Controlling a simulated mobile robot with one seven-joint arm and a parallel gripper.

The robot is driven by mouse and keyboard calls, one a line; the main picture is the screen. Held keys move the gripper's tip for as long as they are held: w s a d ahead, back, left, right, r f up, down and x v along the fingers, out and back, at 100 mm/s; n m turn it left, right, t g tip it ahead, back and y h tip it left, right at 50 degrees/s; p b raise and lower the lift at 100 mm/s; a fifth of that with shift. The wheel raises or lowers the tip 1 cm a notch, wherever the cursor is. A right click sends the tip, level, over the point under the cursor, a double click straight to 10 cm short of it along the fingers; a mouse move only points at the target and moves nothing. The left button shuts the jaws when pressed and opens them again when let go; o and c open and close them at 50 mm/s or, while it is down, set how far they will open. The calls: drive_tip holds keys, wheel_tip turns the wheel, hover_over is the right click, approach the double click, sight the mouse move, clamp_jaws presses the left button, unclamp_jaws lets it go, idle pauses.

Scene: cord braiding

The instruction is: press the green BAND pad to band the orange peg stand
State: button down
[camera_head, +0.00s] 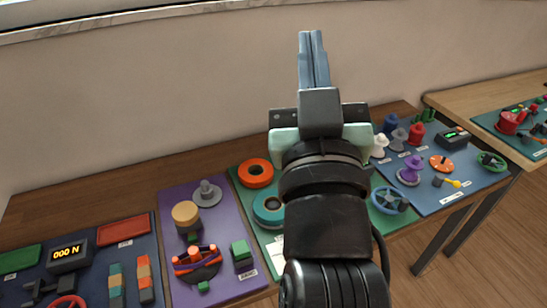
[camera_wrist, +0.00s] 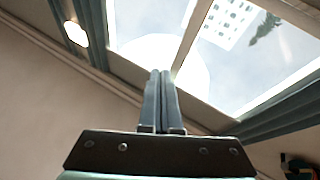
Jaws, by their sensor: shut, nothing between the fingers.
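My gripper (camera_head: 312,38) points up in front of the wall, its two fingers together and empty. In the wrist view the closed fingers (camera_wrist: 160,75) point up towards a window. The orange peg stand (camera_head: 197,262) is a dark round base with orange-topped pegs and purple strands, on the purple mat at left centre. A green block (camera_head: 241,250), apparently the BAND pad, sits just right of it. The small label in front of the block is too small to read surely. My gripper is far above and to the right of both, touching neither.
The purple mat (camera_head: 170,215) also holds a tan spool (camera_head: 185,213) and a grey peg (camera_head: 207,193). A blue panel with a counter (camera_head: 69,254) lies left. Orange (camera_head: 256,173) and teal (camera_head: 268,210) rings lie right, partly behind my arm. A crowded blue mat (camera_head: 465,190) lies farther right.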

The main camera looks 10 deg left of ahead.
drive_tip(key=w+a+f+n+g+y+b, duration=0.1)
drive_tip(key=a+f+g, duration=0.15)
drive_tip(key=f, duration=0.75)
drive_tip(key=a+f+n+g+y+b, duration=0.1)
drive_tip(key=f+g, duration=0.2)
drive_tip(key=f, duration=0.8)
drive_tip(key=s+a+f+g+y, duration=0.1)
drive_tip(key=s+f+g, duration=0.1)
drive_tip(key=f, duration=0.7)
drive_tip(key=s+a+f+n+g+y+b, duration=0.1)
drive_tip(key=s+f, duration=0.4)
drive_tip(key=f, duration=0.5)
drive_tip(key=shift+s+a+g, duration=0.15)
drive_tip(key=shift+a+g, duration=0.05)
drive_tip(key=shift+g, duration=0.25)
drive_tip(key=p, duration=0.2)
hover_over(241, 249)
drive_tip(key=s+d, duration=0.1)
drive_tip(key=shift+s+d+f, duration=0.1)
drive_tip(key=shift+s+f, duration=0.1)
drive_tip(key=shift+f, duration=0.95)
wheel_tip(241, 249, down, 3)
drive_tip(key=shift+f+b, duration=0.1)
drive_tip(key=shift+b, duration=0.45)
drive_tip(key=shift+f, duration=0.5)
